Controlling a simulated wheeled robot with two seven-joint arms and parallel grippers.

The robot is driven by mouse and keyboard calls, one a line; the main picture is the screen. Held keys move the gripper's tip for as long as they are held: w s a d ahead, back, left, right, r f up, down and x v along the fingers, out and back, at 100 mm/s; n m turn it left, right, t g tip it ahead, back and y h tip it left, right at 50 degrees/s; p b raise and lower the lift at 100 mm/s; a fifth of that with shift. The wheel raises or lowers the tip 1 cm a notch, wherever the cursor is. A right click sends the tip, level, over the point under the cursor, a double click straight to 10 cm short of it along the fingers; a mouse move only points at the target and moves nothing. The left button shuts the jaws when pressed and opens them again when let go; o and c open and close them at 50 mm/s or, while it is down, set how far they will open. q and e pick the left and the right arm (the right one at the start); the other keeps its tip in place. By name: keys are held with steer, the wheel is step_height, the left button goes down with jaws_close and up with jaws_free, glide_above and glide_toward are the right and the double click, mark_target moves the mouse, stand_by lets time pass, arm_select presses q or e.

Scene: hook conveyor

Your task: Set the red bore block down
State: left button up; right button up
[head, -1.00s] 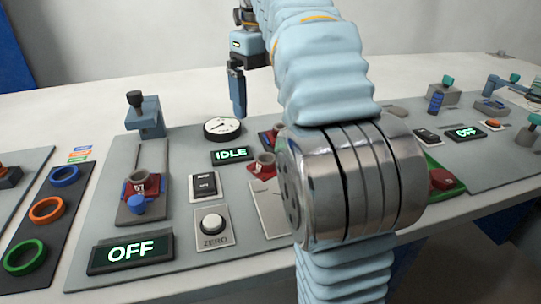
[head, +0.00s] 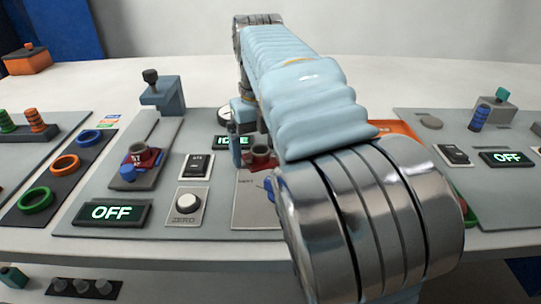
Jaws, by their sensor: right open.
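My right gripper (head: 247,143) is open and points down over the middle of the console, with its fingers partly hidden behind my forearm. A small red block with a grey ring on top (head: 262,164) stands on the panel just below and beside the fingers. I cannot tell whether the fingers touch it. A second red block with a grey ring (head: 138,158) sits in a fixture with a blue knob, further left. Which one is the red bore block is not clear from the picture. My left gripper is out of view.
A blue-grey clamp post (head: 163,97) stands behind the left fixture. A lit IDLE display (head: 222,142) and a gauge (head: 223,115) are close to the fingers. An OFF display (head: 112,213), a round ZERO button (head: 187,203) and coloured rings (head: 65,165) lie left. My arm hides the centre right.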

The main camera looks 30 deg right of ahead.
steer(key=shift+f, duration=0.25)
steer(key=c, duration=1.2)
steer(key=shift+c, duration=0.8)
steer(key=shift+r, duration=0.2)
